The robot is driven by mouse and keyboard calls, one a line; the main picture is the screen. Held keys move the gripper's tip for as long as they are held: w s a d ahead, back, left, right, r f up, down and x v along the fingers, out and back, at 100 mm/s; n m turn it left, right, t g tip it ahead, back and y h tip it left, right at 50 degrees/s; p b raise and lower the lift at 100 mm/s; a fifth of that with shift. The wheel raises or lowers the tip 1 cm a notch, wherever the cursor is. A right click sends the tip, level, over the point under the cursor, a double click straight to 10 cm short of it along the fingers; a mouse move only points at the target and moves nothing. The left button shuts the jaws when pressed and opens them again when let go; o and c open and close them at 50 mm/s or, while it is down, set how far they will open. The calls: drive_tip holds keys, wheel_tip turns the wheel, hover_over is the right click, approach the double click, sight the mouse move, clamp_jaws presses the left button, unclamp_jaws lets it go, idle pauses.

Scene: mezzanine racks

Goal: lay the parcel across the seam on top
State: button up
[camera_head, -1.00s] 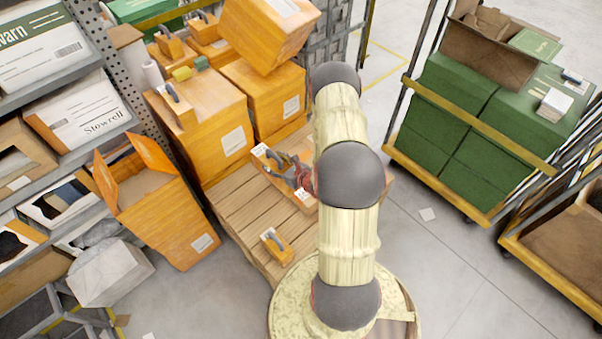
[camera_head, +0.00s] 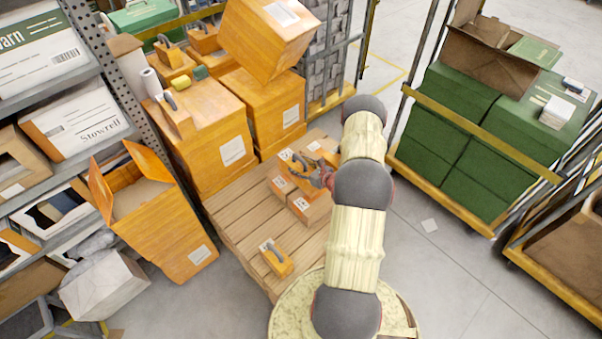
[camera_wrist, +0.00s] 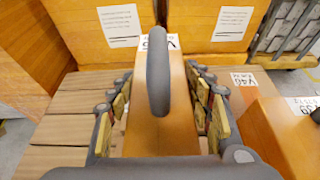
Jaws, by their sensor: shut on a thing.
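My gripper (camera_head: 318,178) is shut on an orange parcel (camera_head: 300,167) with a dark grey handle, over a group of small orange boxes on the wooden pallet. In the wrist view, my gripper (camera_wrist: 160,115) has its padded fingers on both sides of the parcel (camera_wrist: 160,132). The parcel's underside is hidden, so I cannot tell whether it touches the boxes. A labelled box (camera_wrist: 285,132) and another box (camera_wrist: 252,95) stand at the right of the parcel. In the head view, a box (camera_head: 312,210) shows in front of the parcel. The seam under it is not clearly visible.
The pallet (camera_head: 235,215) has bare slats at left. Another handled parcel (camera_head: 277,260) lies near its front. Large orange cartons (camera_head: 215,125) stand behind. An open carton (camera_head: 165,225) and a shelf rack are at left. A cart of green boxes (camera_head: 450,115) stands at right.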

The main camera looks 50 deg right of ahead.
sight(301, 170)
drive_tip(key=shift+d+f, duration=0.35)
drive_tip(key=shift+f+b, duration=0.6)
drive_tip(key=shift+f, duration=0.9)
drive_tip(key=shift+f, duration=0.15)
drive_tip(key=o, duration=1.5)
